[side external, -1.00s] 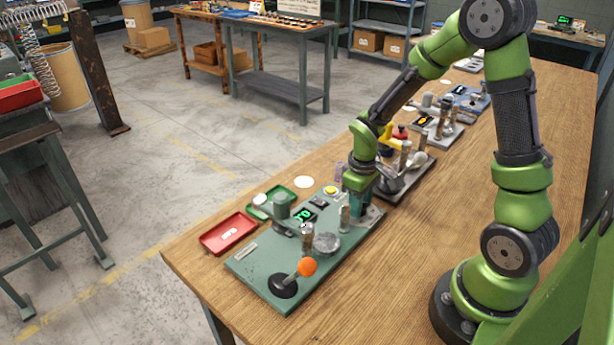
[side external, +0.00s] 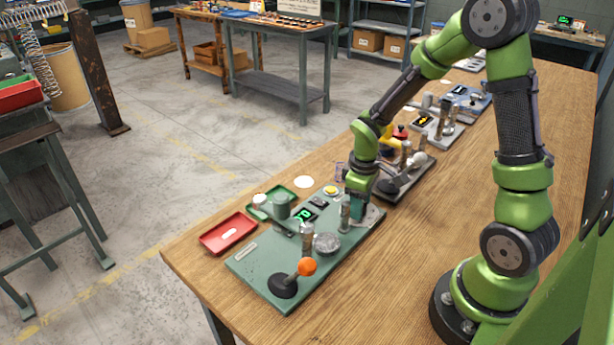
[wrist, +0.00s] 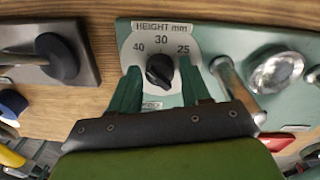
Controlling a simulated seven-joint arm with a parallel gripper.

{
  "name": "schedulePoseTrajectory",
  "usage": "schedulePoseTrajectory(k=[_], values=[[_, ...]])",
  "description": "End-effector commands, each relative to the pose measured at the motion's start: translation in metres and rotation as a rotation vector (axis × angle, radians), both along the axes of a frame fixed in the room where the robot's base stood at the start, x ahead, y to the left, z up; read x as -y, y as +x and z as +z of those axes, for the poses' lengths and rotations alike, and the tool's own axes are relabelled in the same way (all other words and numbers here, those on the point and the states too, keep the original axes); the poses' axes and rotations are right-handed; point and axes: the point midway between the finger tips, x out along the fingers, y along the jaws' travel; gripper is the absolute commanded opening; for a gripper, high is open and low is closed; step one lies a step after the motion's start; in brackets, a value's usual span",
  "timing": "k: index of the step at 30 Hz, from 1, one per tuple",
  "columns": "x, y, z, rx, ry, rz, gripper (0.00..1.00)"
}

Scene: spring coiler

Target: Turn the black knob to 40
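The black knob (wrist: 160,70) sits on a light dial plate (wrist: 196,49) marked HEIGHT mm, with 40 at left, 30 at top and 25 at right. I cannot clearly tell which number its pointer faces. My gripper (wrist: 160,65) has its two teal fingers spread on either side of the knob, with small gaps visible. In the side view my gripper (side external: 357,204) is low over the far right end of the green coiler base (side external: 262,262), and it hides the knob there.
The coiler carries upright posts, a round metal part (side external: 326,243), a lit green display (side external: 305,214) and an orange-tipped lever (side external: 307,266). A red tray (side external: 228,232) lies left of it. Another machine (side external: 412,180) stands close behind my gripper. The wooden table is clear at front right.

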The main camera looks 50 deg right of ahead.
Motion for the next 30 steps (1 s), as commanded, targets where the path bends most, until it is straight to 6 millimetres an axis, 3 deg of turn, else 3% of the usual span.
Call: schedulePoseTrajectory(k=[3,14,20,30], values=[[0.000,0.000,0.000,0.000,0.000,-0.001,0.61],[0.000,0.001,0.007,0.002,-0.001,-0.001,0.61],[-0.002,0.001,0.044,0.008,-0.001,-0.002,0.61],[-0.007,0.000,0.126,0.007,-0.002,-0.001,0.61]])
